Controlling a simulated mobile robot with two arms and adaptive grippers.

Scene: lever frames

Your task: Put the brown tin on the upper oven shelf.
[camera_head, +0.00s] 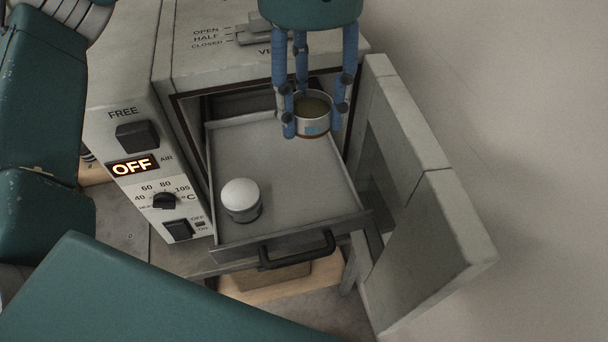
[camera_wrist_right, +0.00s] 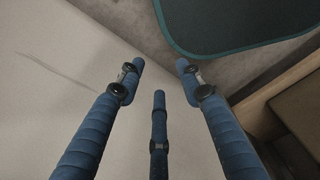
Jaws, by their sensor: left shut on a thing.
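A small round tin (camera_head: 313,127) with a pale wall, a brown band at its base and brownish contents is held upright by my left gripper (camera_head: 313,120). The blue fingers are shut around its sides. In the head view it shows over the back right part of the pulled-out oven shelf (camera_head: 285,165); I cannot tell if its base touches the shelf. My right gripper (camera_wrist_right: 158,75) shows in the right wrist view with its three blue fingers spread open and nothing between them.
A second tin (camera_head: 241,201) with white contents stands at the shelf's front left. The shelf has a dark front handle (camera_head: 297,250). The oven door (camera_head: 425,190) stands open at the right. The control panel (camera_head: 150,170) at the left reads OFF. The shelf's middle is clear.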

